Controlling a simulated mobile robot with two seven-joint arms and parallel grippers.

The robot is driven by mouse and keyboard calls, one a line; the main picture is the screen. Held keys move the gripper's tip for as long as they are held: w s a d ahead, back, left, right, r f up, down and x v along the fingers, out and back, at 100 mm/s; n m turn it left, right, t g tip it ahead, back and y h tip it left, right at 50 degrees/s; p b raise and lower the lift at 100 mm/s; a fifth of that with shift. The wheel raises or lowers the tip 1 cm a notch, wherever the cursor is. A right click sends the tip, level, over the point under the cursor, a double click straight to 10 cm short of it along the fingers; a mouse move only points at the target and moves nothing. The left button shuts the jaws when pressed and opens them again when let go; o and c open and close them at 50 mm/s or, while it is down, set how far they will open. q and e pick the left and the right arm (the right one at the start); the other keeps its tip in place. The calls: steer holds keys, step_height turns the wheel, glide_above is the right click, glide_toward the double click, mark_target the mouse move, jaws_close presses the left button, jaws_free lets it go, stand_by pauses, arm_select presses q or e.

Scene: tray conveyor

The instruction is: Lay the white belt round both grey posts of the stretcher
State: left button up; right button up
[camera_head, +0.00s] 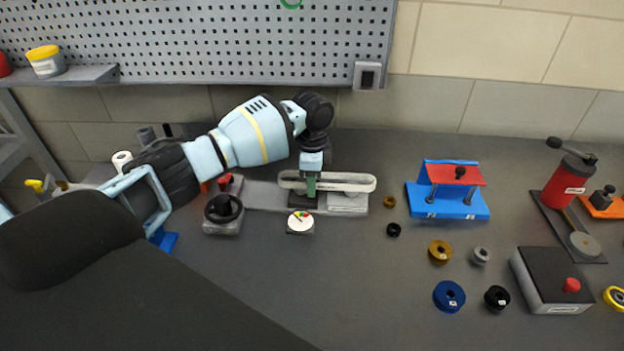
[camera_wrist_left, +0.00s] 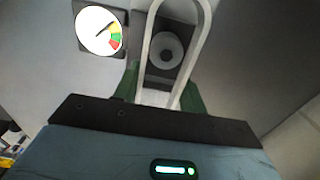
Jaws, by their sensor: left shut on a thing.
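The white belt (camera_head: 345,181) is a long flat loop above the right part of the grey stretcher (camera_head: 262,195). My left gripper (camera_head: 311,188) comes down from above and is shut on the belt left of its middle. In the left wrist view the gripper's green fingers (camera_wrist_left: 160,90) flank the belt (camera_wrist_left: 206,28). A round grey post top (camera_wrist_left: 167,50) on a dark block shows inside the loop's outline there; I cannot tell whether the belt is around it or above it. The other post is not clearly seen. My right gripper is not in view.
A dial gauge (camera_head: 300,222) sits in front of the stretcher, and a black knob (camera_head: 223,209) stands at its left end. Right of it lie small rings (camera_head: 389,202) and a blue fixture (camera_head: 447,203). The front middle of the bench is clear.

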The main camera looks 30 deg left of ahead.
arm_select(q)
steer(key=shift+f, duration=0.5)
stand_by(0.5)
steer(key=o, duration=1.1)
step_height(320, 180, up, 8)
steer(key=shift+f, duration=0.1)
stand_by(0.6)
